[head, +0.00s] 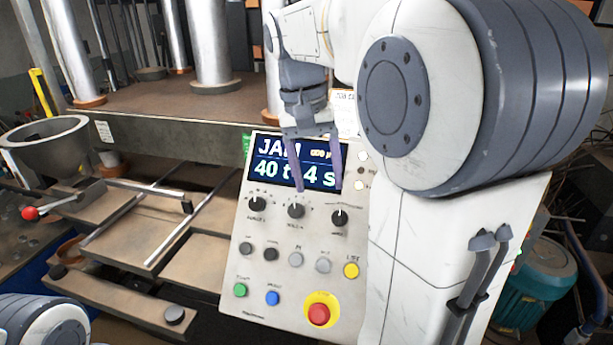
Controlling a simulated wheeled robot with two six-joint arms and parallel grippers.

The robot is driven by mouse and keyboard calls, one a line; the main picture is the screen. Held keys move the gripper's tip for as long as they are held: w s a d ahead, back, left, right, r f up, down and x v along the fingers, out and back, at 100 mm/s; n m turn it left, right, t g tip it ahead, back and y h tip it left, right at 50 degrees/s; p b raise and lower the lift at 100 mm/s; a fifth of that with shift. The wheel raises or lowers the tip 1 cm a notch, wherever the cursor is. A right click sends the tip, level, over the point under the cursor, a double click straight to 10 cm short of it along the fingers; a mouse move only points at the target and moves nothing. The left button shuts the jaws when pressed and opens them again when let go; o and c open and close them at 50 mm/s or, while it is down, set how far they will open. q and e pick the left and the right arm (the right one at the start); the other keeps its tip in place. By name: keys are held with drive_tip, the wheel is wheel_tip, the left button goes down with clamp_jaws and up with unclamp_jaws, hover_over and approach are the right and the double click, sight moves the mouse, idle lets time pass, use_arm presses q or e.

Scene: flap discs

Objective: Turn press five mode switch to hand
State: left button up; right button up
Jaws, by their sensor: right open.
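A light grey control panel (262,245) stands in the middle, with a lit display (272,172) reading "40 t" and "4 s" on its lower line. Below the display are three black rotary knobs: a left knob (257,204), a middle knob (296,211) and a right knob (339,218). Their labels are too small to read surely, so I cannot tell which is the mode switch. My right gripper (318,188) is open and empty, its two fingers pointing down in front of the display, just above the middle and right knobs. My left gripper is out of view.
Several push buttons lie below the knobs, including a yellow button (351,270), a green button (240,290) and a blue button (273,298). A red emergency stop (318,314) is at the bottom. A metal bowl (45,145) and the press's steel columns (208,45) stand left.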

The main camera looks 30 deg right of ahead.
sight(338, 211)
drive_tip(key=shift+m, duration=0.6)
drive_tip(key=d+f, duration=0.1)
drive_tip(key=f, duration=0.1)
drive_tip(key=s+d+f+p, duration=0.1)
drive_tip(key=f, duration=0.2)
drive_tip(key=s+d+f, duration=0.1)
drive_tip(key=f, duration=0.2)
drive_tip(key=shift+d+f, duration=0.25)
drive_tip(key=shift+c, duration=0.3)
clamp_jaws()
